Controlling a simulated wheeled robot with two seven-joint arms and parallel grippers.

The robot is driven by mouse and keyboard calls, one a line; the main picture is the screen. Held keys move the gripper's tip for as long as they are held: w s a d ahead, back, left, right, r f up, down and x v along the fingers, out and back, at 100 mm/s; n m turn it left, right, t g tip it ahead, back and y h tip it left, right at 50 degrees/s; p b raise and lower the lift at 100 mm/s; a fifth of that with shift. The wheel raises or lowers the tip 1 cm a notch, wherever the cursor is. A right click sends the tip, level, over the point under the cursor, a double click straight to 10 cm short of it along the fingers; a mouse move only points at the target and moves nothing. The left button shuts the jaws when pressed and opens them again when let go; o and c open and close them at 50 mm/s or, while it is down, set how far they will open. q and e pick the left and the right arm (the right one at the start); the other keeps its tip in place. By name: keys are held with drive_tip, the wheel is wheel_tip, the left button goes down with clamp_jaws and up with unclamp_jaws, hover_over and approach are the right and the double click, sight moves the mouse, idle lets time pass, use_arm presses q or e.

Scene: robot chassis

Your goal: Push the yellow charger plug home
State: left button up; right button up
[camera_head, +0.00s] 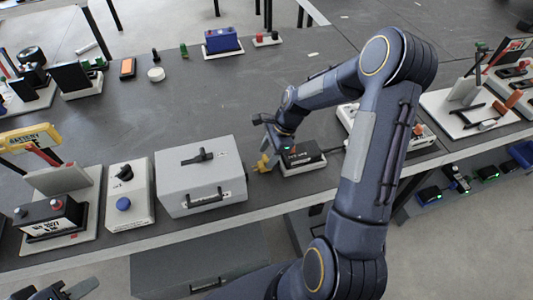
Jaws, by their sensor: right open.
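The yellow charger plug (262,164) is at the left end of a black charger unit (301,153), which sits on a white base near the table's front edge. I cannot tell how deep the plug sits. My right gripper (266,146) is open, pointing down just above the plug; whether it touches the plug is too small to tell. My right arm covers part of the table to the right of the unit. My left gripper (68,291) is low at the bottom left corner, partly cut off, away from the plug; its jaw state is unclear.
A grey metal box (201,178) stands just left of the plug. Further left are a white box with a blue knob (130,195) and a battery stand (62,185). A blue device (222,42) is at the back. The table's middle is clear.

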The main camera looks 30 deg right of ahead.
drive_tip(key=shift+a+f, duration=0.25)
drive_tip(key=shift+f, duration=0.25)
drive_tip(key=shift+c, duration=0.2)
clamp_jaws()
drive_tip(key=shift+w+a, duration=0.25)
drive_tip(key=shift+a, duration=0.7)
drive_tip(key=shift+w+a, duration=0.25)
drive_tip(key=shift+a, duration=0.7)
